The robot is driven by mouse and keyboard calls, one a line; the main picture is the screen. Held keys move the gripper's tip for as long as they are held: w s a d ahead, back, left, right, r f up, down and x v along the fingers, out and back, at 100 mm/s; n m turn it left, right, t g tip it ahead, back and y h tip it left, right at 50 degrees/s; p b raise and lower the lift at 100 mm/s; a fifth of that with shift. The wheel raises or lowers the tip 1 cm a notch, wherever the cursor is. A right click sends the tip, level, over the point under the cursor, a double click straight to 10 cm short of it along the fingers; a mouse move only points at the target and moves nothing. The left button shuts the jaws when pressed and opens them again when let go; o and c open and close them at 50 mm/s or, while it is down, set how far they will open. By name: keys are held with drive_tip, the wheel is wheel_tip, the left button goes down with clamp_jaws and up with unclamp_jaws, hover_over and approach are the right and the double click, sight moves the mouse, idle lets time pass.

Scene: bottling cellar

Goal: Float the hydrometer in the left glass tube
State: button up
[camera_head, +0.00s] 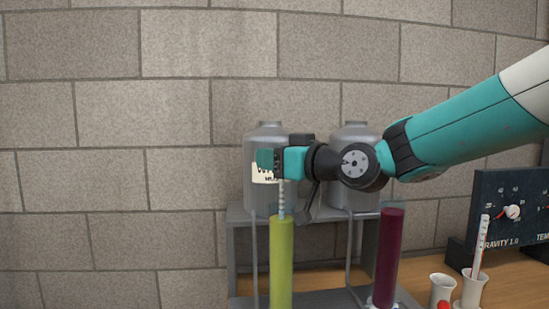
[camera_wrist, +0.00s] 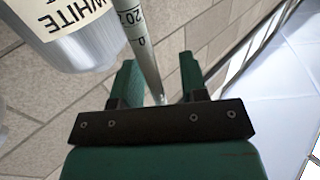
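The hydrometer (camera_head: 282,200), a thin pale stem with scale marks, stands upright below my gripper (camera_head: 268,160). Its lower end goes into the mouth of the left glass tube (camera_head: 281,264), which holds yellow-green liquid; the part inside is hidden. In the wrist view the hydrometer stem (camera_wrist: 139,45) runs between the two green fingers of my gripper (camera_wrist: 160,70). Gaps show beside the stem, and the fingers look open around it. The left tube does not show clearly in the wrist view.
A dark red tube (camera_head: 388,256) stands to the right. Two grey tanks (camera_head: 263,132) (camera_head: 352,130) stand behind on a grey rack (camera_head: 236,213). White cups (camera_head: 441,287) (camera_head: 472,292), one holding a marked stick (camera_head: 481,243), and a dark dial panel (camera_head: 500,205) are at the right.

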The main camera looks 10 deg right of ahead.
drive_tip(key=b+v, duration=0.4)
drive_tip(key=v, duration=1.3)
drive_tip(key=shift+d+b, duration=0.25)
drive_tip(key=shift+b, duration=0.1)
drive_tip(key=shift+s, duration=0.15)
drive_tip(key=s+a+f+g+h+p, duration=0.3)
drive_tip(key=s+a+f+g+p, duration=0.4)
drive_tip(key=s+g, duration=0.1)
drive_tip(key=s+d+f+m+g+h+p, duration=0.1)
drive_tip(key=s+f+g+h+p, duration=0.3)
drive_tip(key=s, duration=0.6)
drive_tip(key=shift+s+d+f+g, duration=0.4)
drive_tip(key=shift+d+f+g, duration=0.1)
drive_tip(key=shift+f+g, duration=0.45)
idle(3.0)
